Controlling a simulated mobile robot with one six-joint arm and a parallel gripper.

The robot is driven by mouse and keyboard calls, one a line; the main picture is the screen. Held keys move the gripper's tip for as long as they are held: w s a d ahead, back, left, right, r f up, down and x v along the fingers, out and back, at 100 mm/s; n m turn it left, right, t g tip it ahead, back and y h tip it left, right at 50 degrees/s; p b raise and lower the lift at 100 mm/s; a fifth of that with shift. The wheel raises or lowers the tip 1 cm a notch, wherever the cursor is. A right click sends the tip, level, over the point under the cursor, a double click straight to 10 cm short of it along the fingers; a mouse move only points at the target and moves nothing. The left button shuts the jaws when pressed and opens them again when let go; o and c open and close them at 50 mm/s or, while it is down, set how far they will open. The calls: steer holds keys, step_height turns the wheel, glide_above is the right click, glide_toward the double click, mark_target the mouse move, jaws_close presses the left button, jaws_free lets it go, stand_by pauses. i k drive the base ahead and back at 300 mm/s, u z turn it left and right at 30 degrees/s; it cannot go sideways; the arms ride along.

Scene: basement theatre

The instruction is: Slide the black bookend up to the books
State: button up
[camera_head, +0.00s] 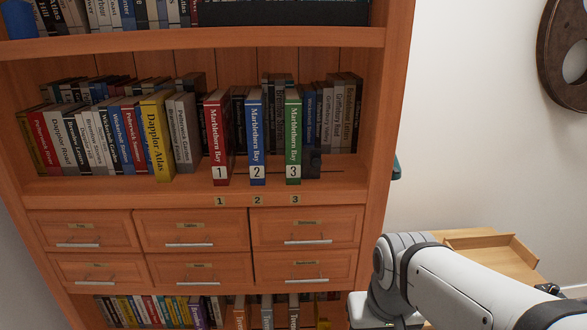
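Three upright books stand at the front of the middle shelf: red volume 1 (218,137), blue volume 2 (256,137) and green volume 3 (293,137). Each reads Marblethorn Bay, and narrow gaps separate them. A small dark shape (313,161), which looks like the black bookend, stands just right of the green book; I cannot tell whether they touch. A thin dark line runs right from it along the shelf. My arm is at the lower right, well below and right of the books. My gripper's fingers do not show.
Number labels 1, 2 and 3 mark the shelf edge (170,192). A yellow Dapplor Atlas (157,138) and other books stand left; more books stand behind. The shelf's right front is bare beside the side wall (385,110). Drawers (305,229) lie below; a wooden tray (495,255) is at right.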

mark_target(311, 161)
steer(key=u, duration=0.45)
steer(key=k, duration=0.9)
steer(key=z, duration=0.8)
steer(key=i, duration=1)
steer(key=z, duration=0.05)
